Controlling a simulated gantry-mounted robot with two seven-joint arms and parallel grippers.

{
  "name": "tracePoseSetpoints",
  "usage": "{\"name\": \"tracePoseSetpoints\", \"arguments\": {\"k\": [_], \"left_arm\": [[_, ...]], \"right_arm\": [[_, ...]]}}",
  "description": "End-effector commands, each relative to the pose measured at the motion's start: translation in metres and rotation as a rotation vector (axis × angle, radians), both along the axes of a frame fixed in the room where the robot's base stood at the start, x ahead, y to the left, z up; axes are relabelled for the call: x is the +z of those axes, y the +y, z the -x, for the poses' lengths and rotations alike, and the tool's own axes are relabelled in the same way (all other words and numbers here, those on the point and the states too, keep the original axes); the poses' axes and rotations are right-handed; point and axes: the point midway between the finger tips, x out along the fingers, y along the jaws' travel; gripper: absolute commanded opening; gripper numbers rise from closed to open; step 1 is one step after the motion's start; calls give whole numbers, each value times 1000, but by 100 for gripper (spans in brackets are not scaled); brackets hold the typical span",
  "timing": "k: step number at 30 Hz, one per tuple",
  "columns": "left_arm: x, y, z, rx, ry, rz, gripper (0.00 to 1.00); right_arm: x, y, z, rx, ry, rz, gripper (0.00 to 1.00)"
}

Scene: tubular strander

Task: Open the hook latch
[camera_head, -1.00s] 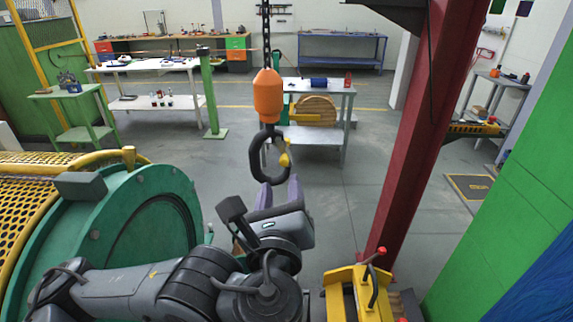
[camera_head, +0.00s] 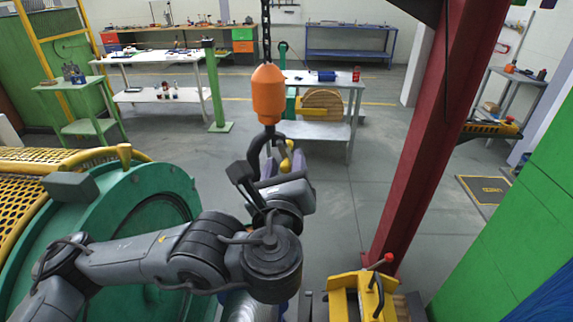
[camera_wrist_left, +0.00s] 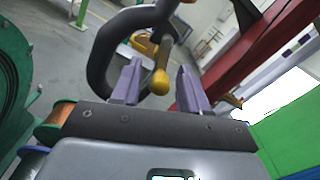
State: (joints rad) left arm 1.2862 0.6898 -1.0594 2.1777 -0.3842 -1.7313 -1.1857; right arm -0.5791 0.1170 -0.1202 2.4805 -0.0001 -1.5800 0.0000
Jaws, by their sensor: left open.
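A dark hook (camera_head: 256,150) hangs under an orange block (camera_head: 268,95) on a chain. Its yellow latch (camera_head: 287,162) shows at the hook's right side. In the left wrist view the hook (camera_wrist_left: 96,65) curves at the upper left, and the yellow latch (camera_wrist_left: 160,82) has its rounded end between the two purple fingers. My left gripper (camera_wrist_left: 160,84) is open around the latch end, with gaps visible on both sides. In the head view my left gripper (camera_head: 286,166) is at the hook's lower part and hides some of it. My right gripper is not in view.
A green round machine flange (camera_head: 125,230) with a yellow mesh guard (camera_head: 25,205) stands at the left. A red column (camera_head: 420,130) rises at the right, with a yellow fixture (camera_head: 352,297) near its foot. A grey table (camera_head: 350,80) stands behind the hook.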

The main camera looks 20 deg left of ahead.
Motion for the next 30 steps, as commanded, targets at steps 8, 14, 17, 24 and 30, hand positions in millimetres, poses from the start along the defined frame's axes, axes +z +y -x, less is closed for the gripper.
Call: {"name": "tracePoseSetpoints", "arguments": {"k": [8,14,17,24,30], "left_arm": [[0,0,0,0,0,0,11],[0,0,0,-1,0,0,0],[-1,-1,0,-1,-1,6,0],[-2,-3,-1,-1,-21,71,0],[-1,-7,-2,-2,-61,198,0]], "right_arm": [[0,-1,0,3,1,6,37],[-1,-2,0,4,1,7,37],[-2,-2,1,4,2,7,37],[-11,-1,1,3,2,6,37],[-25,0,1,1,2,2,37]]}}
